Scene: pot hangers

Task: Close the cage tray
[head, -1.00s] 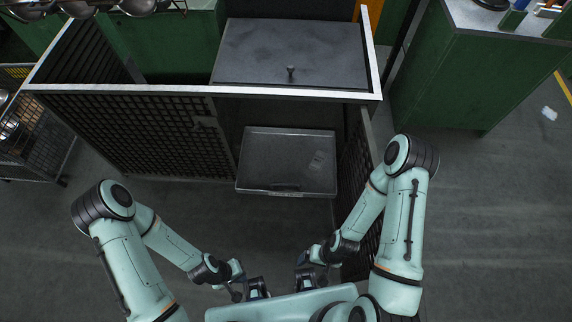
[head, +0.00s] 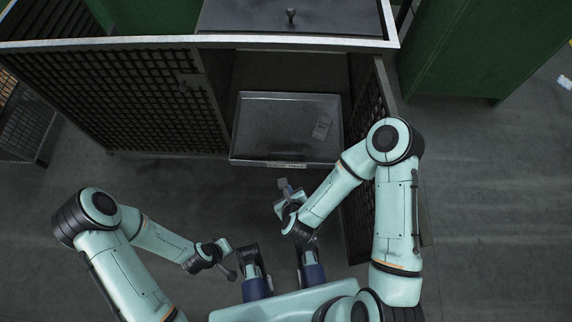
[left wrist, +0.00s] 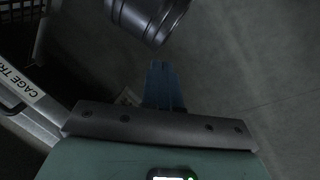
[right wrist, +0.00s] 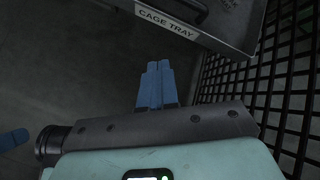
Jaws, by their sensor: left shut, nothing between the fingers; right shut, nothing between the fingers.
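The cage tray (head: 285,128) is a dark grey, shallow tray with a handle and a label on its front, standing out of the cage opening in the head view. My right gripper (head: 284,184) is shut and empty just in front of the tray's front edge, apart from it. In the right wrist view its blue fingers (right wrist: 156,85) point toward the labelled tray front (right wrist: 215,38). My left gripper (head: 232,272) is low near my body; in the left wrist view its blue fingers (left wrist: 162,85) are together and empty, with the tray's label (left wrist: 20,82) at the left edge.
The cage has a mesh door (head: 125,95) swung open on the left and another mesh panel (head: 365,225) close beside my right arm. A dark lid with a knob (head: 291,17) tops the cage. A green cabinet (head: 480,50) stands at right. Floor in front of the tray is open.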

